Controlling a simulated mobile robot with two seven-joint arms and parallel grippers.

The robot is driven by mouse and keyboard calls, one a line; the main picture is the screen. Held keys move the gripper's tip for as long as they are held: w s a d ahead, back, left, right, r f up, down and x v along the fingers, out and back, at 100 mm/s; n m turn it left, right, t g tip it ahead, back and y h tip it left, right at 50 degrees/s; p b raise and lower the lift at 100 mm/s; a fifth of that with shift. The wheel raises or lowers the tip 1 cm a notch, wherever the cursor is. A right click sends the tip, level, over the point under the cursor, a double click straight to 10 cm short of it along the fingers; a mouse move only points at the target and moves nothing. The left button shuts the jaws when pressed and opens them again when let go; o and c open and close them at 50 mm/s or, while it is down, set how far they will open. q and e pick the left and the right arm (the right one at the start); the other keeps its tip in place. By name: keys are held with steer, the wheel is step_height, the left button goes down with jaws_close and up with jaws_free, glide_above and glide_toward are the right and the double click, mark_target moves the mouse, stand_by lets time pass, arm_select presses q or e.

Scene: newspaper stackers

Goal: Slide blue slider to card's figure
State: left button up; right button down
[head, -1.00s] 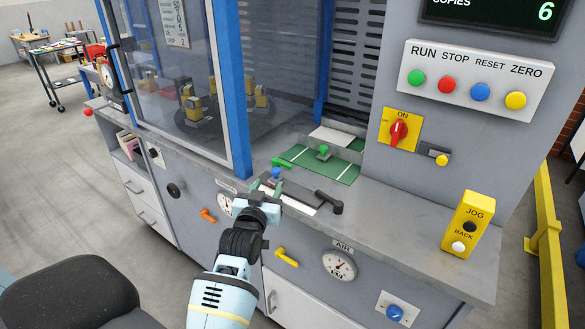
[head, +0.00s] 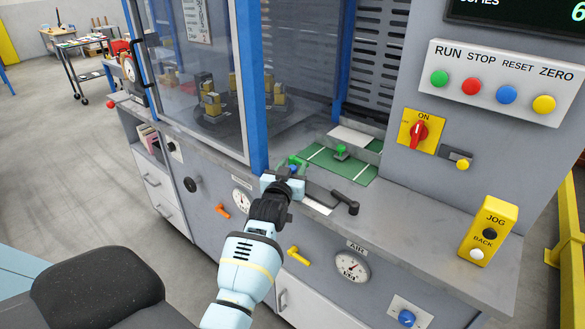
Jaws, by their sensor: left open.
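The blue slider (head: 293,168) is a small blue knob at the near left edge of the green plate (head: 358,171), on the machine's worktop. My left gripper (head: 296,165) is open, its fingertips at the blue slider, partly hiding it; I cannot tell whether they touch it. A green slider (head: 341,152) stands on the green plate to the right of my gripper. A white strip (head: 318,207) shows beside my gripper under a dark bar; no figure on it can be read. My right gripper is not in view.
A dark lever (head: 345,203) lies just right of my gripper. A blue post (head: 252,110) and glass door stand to the left. A yellow jog box (head: 488,233) stands on the right of the worktop.

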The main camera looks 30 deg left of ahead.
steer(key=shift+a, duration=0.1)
arm_select(q)
jaws_close()
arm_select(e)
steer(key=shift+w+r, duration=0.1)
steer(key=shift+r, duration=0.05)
